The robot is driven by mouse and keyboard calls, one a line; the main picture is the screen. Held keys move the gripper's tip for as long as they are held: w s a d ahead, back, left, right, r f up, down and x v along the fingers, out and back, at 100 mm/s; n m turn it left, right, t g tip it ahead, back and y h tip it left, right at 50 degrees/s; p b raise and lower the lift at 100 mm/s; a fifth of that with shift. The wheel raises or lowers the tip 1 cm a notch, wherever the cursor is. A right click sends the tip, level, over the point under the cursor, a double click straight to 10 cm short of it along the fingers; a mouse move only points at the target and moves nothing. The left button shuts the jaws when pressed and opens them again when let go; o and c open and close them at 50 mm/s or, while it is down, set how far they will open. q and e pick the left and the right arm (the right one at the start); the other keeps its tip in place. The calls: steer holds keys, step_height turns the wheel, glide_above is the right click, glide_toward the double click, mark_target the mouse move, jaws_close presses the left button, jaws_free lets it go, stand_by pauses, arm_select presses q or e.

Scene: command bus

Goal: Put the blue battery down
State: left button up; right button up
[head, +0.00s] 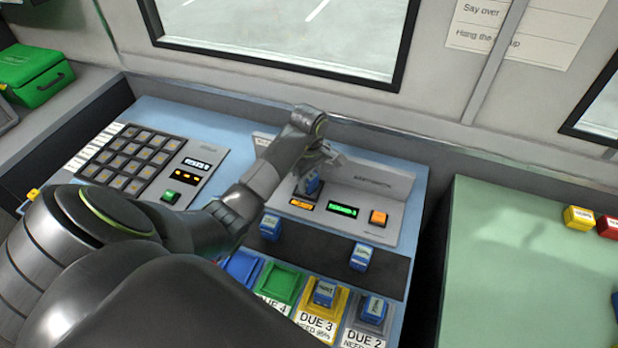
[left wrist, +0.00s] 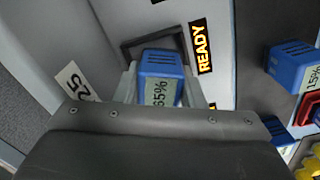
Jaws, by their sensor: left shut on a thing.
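A dark square recess (left wrist: 135,48) lies right at the battery's far end, beside an orange READY display (left wrist: 201,47). I cannot tell whether the battery is inside the recess or just above it. My right gripper is not in view.
Other blue batteries stand on the dark strip (head: 315,243), in the yellow DUE 3 tray (head: 342,300) and in the grey DUE 2 tray (head: 352,322). The green tray (head: 281,284) looks empty. An orange button (head: 378,218) and a green display (head: 342,209) are close by. A green table (head: 520,270) stands at right.

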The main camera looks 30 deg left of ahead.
arm_select(q)
steer(key=shift+w+f, duration=0.1)
steer(key=shift+f, duration=0.05)
steer(key=shift+f, duration=0.15)
steer(key=o, duration=1.1)
